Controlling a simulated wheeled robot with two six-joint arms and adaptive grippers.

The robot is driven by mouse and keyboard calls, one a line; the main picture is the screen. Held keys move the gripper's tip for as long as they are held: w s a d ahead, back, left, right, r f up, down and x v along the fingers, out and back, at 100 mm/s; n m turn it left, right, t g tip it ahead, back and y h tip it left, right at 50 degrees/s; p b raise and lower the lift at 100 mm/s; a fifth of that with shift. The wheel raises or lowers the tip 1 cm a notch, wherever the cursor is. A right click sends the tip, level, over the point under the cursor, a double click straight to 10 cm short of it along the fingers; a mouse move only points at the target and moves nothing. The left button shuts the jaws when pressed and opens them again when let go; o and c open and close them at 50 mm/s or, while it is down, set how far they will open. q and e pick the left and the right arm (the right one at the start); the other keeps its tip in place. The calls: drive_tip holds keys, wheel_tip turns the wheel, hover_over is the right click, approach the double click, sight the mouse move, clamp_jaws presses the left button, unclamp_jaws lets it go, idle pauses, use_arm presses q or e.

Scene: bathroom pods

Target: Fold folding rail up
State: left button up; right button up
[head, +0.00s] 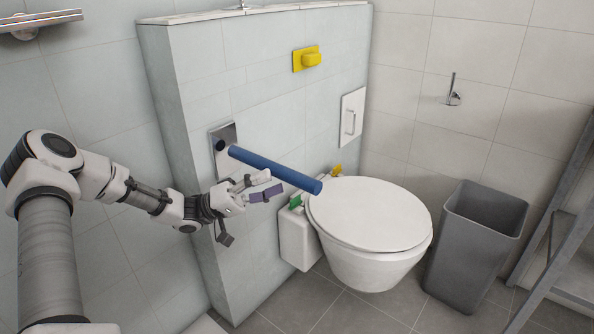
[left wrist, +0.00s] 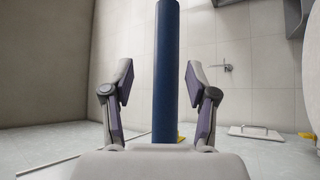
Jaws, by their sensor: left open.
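The folding rail (head: 275,170) is a dark blue bar that sticks out from a metal wall plate (head: 224,150) on the tiled wall, roughly level, beside the toilet (head: 370,225). My left gripper (head: 264,185) is open, just below and to the left of the rail's middle. In the left wrist view the rail (left wrist: 167,70) runs upright in the picture between the two spread fingers of the gripper (left wrist: 159,85), with a gap on each side. I cannot tell how far the rail is from the fingers in depth. My right gripper is in neither view.
A yellow flush plate (head: 307,58) and a white wall panel with a handle (head: 351,115) are on the wall. A grey bin (head: 475,245) stands right of the toilet, beside a grey frame (head: 560,240). A paper holder (head: 453,95) is on the right wall.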

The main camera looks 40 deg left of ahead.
sight(291, 176)
use_arm(q)
drive_tip(key=b+x, duration=0.1)
drive_tip(key=x, duration=0.1)
drive_tip(key=b+x, duration=0.1)
drive_tip(key=x, duration=0.1)
drive_tip(key=shift+w+d+f, duration=0.2)
drive_tip(key=shift+w+f, duration=0.1)
drive_tip(key=shift+w, duration=0.05)
drive_tip(key=shift+w+d+r, duration=0.15)
drive_tip(key=shift+d+r, duration=0.1)
drive_tip(key=shift+d, duration=0.05)
drive_tip(key=shift+r, duration=0.15)
drive_tip(key=shift+w, duration=0.1)
clamp_jaws()
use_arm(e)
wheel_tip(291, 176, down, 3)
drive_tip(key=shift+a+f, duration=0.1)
